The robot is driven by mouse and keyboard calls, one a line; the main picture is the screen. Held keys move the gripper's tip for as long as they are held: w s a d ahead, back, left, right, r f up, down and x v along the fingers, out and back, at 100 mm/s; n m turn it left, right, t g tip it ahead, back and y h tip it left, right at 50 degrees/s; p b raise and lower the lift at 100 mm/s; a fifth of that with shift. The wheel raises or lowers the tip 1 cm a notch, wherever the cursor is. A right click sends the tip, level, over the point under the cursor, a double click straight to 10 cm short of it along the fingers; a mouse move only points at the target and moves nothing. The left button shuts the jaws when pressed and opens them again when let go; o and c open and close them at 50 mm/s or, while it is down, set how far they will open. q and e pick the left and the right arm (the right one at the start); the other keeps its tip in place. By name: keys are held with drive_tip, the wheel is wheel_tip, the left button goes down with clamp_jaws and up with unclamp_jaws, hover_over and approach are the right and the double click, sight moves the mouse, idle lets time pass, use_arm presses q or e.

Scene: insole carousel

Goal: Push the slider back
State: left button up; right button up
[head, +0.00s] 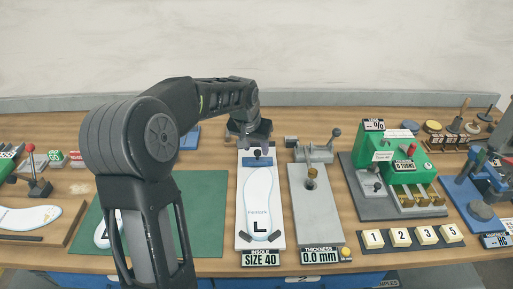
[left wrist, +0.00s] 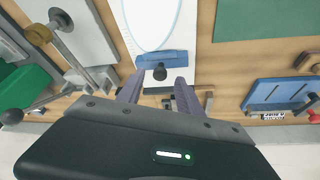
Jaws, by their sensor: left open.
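The slider (head: 259,161) is a blue block with a dark knob on the white size gauge board (head: 243,218). In the left wrist view the blue slider (left wrist: 161,59) lies just past the fingertips, its black knob between them in the picture. A white insole marked L (head: 260,200) lies on the board in front of the slider; its outline also shows in the left wrist view. A "SIZE 40" label (head: 261,259) is at the board's near end. My left gripper (head: 249,138) is open at the board's far end, behind the slider; contact cannot be told. My right gripper is not in view.
A grey thickness gauge (head: 316,215) stands close to the right of the board. A green machine (head: 406,160) and numbered blocks (head: 400,237) are farther right. A green mat (head: 200,210) lies left, partly behind my left arm. A wall rises behind the bench.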

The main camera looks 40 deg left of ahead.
use_arm(q)
drive_tip(key=shift+x, duration=0.95)
drive_tip(key=shift+c, duration=0.3)
clamp_jaws()
idle(0.4)
